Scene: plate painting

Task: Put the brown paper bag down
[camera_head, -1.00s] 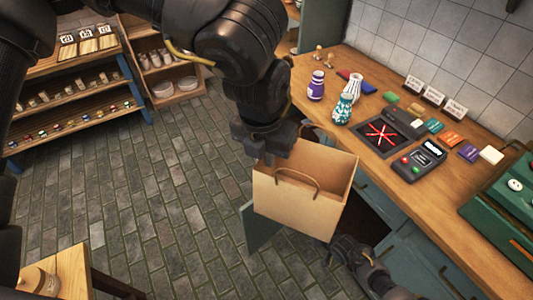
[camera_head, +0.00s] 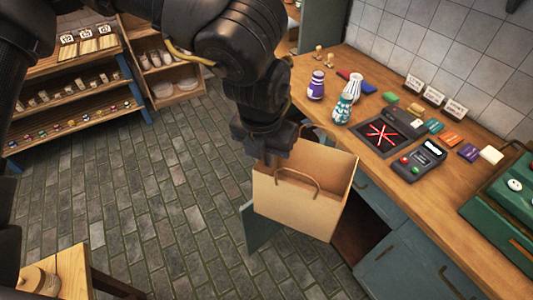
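The brown paper bag (camera_head: 297,202) is upright, with an open top and two looped handles, in front of the wooden counter. It appears to hang above the floor. My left gripper (camera_head: 274,158) reaches down from above to the bag's top left edge and appears shut on it. The fingertips are partly hidden by the bag's rim, so the exact grip point is unclear. My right gripper is not in view.
The wooden counter (camera_head: 400,183) carries vases (camera_head: 342,106), a dark pad with a red star pattern (camera_head: 384,133), a card terminal (camera_head: 420,163) and a green cash register (camera_head: 505,215). A teal cabinet door (camera_head: 262,228) hangs open below. Stone floor (camera_head: 150,200) is clear at left.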

